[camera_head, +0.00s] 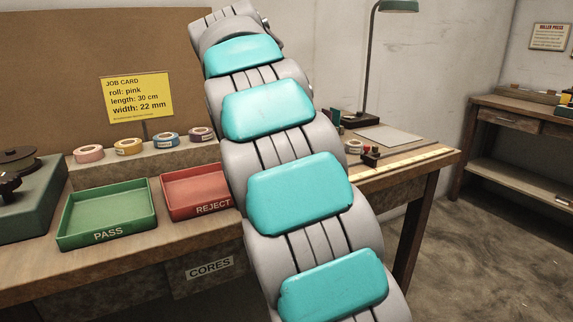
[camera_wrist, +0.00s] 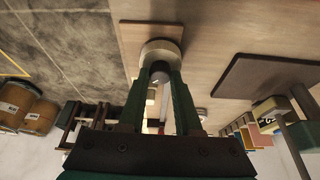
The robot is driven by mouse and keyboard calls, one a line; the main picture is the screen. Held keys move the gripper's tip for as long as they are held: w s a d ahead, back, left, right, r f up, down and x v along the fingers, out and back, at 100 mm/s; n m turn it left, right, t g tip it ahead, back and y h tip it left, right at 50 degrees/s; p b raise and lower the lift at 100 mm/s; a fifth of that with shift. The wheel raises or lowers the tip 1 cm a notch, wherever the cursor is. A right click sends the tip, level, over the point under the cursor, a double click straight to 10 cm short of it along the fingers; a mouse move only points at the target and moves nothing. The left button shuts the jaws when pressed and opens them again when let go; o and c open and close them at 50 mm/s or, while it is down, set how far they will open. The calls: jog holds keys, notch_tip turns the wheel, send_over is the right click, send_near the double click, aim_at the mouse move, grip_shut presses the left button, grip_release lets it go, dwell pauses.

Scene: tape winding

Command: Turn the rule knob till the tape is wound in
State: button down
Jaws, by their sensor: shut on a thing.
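In the wrist view, my gripper (camera_wrist: 160,78) has its two green fingers closed around a small dark round piece, which looks like the rule knob (camera_wrist: 160,67). A cream round body (camera_wrist: 160,48) sits just beyond the fingertips against a brown wooden block (camera_wrist: 140,31). In the head view my arm covers the middle and my gripper is hidden. The pale rule (camera_head: 410,162) lies along the front of the bench's right part, with a small red and dark piece (camera_head: 371,156) at its left. I cannot make out any tape drawn along it.
A cream roll (camera_head: 353,146) stands by the rule. A green PASS tray (camera_head: 106,213), a red REJECT tray (camera_head: 190,193) and several tape rolls, including a pink one (camera_head: 88,153), are left of my arm. A lamp (camera_head: 367,70) stands behind.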

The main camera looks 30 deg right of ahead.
jog(key=shift+m, duration=0.5)
jog(key=shift+f, duration=0.1)
jog(key=c, duration=0.6)
grip_release()
